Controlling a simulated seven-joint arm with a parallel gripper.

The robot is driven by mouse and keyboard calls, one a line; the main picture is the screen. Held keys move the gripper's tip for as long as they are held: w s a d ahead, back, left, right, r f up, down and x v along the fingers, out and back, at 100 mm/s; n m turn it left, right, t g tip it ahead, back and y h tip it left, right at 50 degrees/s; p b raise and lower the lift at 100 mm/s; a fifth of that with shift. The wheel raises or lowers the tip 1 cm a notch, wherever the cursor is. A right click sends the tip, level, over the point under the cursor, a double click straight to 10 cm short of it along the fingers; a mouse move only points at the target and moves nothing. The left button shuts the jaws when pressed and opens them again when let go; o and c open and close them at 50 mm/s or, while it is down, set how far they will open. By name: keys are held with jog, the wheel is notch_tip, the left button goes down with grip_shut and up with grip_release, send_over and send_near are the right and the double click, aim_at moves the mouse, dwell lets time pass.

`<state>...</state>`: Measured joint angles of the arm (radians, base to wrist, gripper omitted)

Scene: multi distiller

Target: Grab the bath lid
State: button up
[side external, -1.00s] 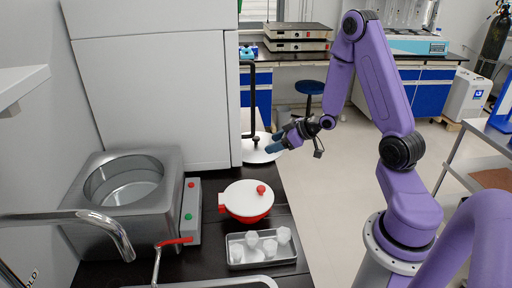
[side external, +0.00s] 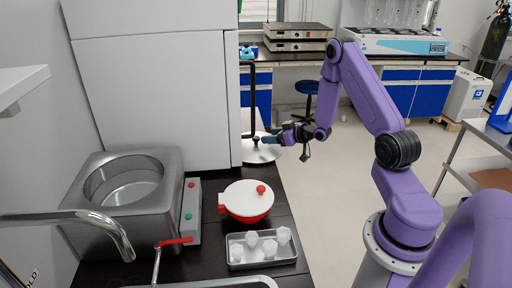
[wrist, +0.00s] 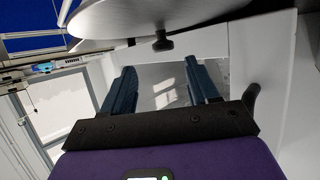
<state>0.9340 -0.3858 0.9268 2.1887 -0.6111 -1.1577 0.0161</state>
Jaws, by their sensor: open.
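The bath lid is a round grey metal disc (side external: 262,154) with a small black knob (side external: 256,141), lying on the dark bench beside the tall white cabinet. In the wrist view the lid (wrist: 115,17) fills the top edge, and its knob (wrist: 162,42) is just beyond the fingertips, roughly centred between them. My gripper (side external: 268,140) is open and empty, close to the right of the knob in the side view; contact cannot be told there. In the wrist view both blue fingers (wrist: 160,68) are apart with nothing between them. The steel bath (side external: 124,185) stands uncovered at the left.
A black stand (side external: 252,95) rises behind the lid. The white cabinet (side external: 155,90) is left of it. A red pot with white lid (side external: 246,200) and a metal tray (side external: 262,262) with several white pieces are nearer the camera. Open floor lies to the right.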

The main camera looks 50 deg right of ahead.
aim_at(257, 138)
jog(key=x, duration=0.2)
jog(key=shift+w+a+f, duration=0.1)
jog(key=shift+w, duration=0.2)
jog(key=shift+a+x, duration=0.2)
jog(key=shift+x, duration=2.45)
jog(key=shift+f, duration=0.1)
grip_shut()
